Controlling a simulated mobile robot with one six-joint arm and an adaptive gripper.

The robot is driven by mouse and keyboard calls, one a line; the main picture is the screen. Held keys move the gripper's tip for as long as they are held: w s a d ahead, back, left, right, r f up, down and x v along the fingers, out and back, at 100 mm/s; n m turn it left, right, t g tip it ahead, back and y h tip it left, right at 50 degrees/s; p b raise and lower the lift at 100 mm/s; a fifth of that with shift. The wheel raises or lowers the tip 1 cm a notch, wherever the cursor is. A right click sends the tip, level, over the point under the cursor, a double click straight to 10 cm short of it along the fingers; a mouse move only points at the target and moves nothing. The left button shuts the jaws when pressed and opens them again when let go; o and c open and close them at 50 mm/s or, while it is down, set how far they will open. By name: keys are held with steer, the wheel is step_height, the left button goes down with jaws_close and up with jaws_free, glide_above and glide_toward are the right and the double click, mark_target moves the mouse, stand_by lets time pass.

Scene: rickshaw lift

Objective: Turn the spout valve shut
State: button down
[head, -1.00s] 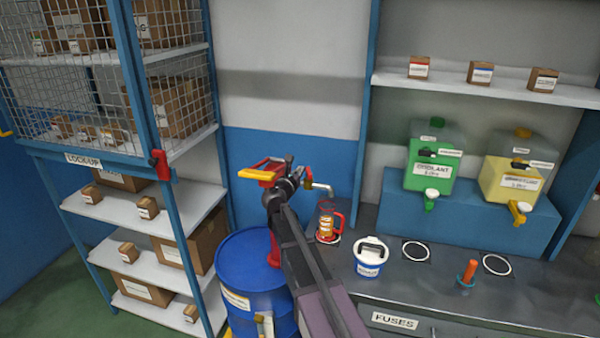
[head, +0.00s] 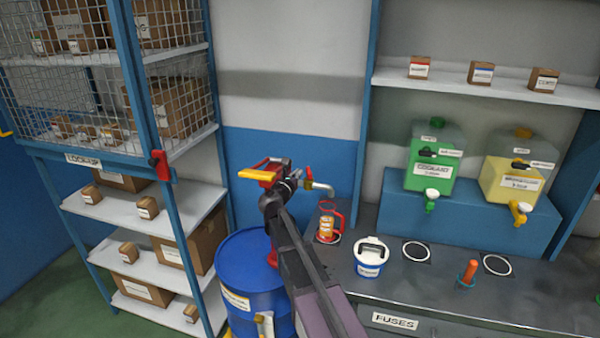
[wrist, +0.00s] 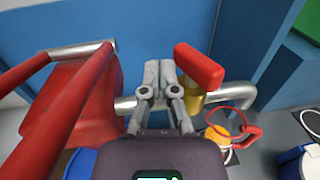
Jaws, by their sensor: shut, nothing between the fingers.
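The spout valve has a red handle (wrist: 200,65) on a brass body (wrist: 190,98). The handle slants across the pipe in the wrist view and also shows in the head view (head: 309,172). A grey spout (wrist: 238,92) runs right from it and bends down. My gripper (wrist: 158,72) is shut and empty, just left of the handle; I cannot tell whether they touch. In the head view my arm partly hides the gripper and valve. A red-handled jug (head: 327,226) with orange contents stands below the spout.
A white-lidded blue tub (head: 369,262) sits on the bench right of the jug. A blue wall is close behind.

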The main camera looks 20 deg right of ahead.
steer(key=v, duration=1)
steer(key=c, duration=0.7)
jaws_free()
steer(key=shift+d+f, duration=0.1)
steer(key=shift+o, duration=0.5)
steer(key=shift+s+d+f+m, duration=0.15)
steer(key=shift+s+d+m, duration=0.1)
steer(key=shift+m, duration=0.15)
steer(key=s+d+f+m+g+y, duration=0.1)
steer(key=s+d+f+m+g, duration=0.25)
steer(key=s+f+m, duration=0.35)
steer(key=s+d+f+m+g+y, duration=0.2)
steer(key=s+f+m+g, duration=0.25)
steer(key=m, duration=0.35)
steer(key=s+a+f+m+g+y, duration=0.3)
steer(key=s+m+y, duration=0.1)
steer(key=s+m, duration=0.2)
steer(key=s+a+f+m+g+y, duration=0.3)
steer(key=s+m+y, duration=0.1)
steer(key=s+m, duration=0.2)
steer(key=shift+s+a+f, duration=0.3)
steer(key=shift+s+a, duration=0.05)
steer(key=shift+s, duration=0.3)
